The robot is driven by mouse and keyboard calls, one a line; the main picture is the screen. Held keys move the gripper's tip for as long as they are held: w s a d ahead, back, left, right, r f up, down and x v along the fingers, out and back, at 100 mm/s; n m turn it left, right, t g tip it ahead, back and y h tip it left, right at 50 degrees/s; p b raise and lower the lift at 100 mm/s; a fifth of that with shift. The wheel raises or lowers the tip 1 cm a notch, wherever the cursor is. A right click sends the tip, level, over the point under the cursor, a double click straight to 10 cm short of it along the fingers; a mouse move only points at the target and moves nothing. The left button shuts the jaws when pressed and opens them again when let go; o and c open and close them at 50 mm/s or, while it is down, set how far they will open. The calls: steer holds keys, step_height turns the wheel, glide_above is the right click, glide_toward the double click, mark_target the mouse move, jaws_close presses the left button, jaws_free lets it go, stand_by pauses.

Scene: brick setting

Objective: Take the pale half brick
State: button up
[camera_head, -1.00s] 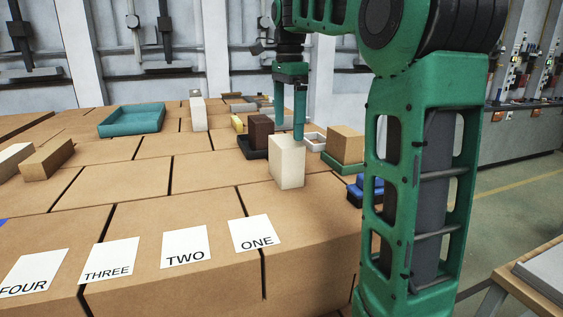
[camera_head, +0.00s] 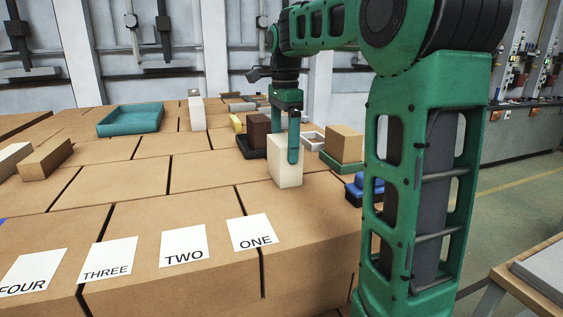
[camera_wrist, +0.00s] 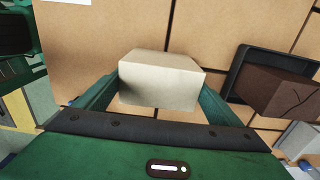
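The pale half brick (camera_head: 286,174) stands upright on the brown block surface, near the right front edge. In the wrist view the brick (camera_wrist: 158,80) sits between the two green fingers of my gripper (camera_wrist: 160,92), one at each side. The fingers look spread around the brick; firm contact is not clear.
A dark brown brick (camera_head: 258,128) in a black tray (camera_head: 247,150) stands close behind. A tan brick (camera_head: 345,143) in a green tray (camera_head: 337,166) and blue pieces (camera_head: 369,182) are to the right. Front cards, including card ONE (camera_head: 252,232), lie on clear surface.

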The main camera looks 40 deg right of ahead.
steer(key=c, duration=1.1)
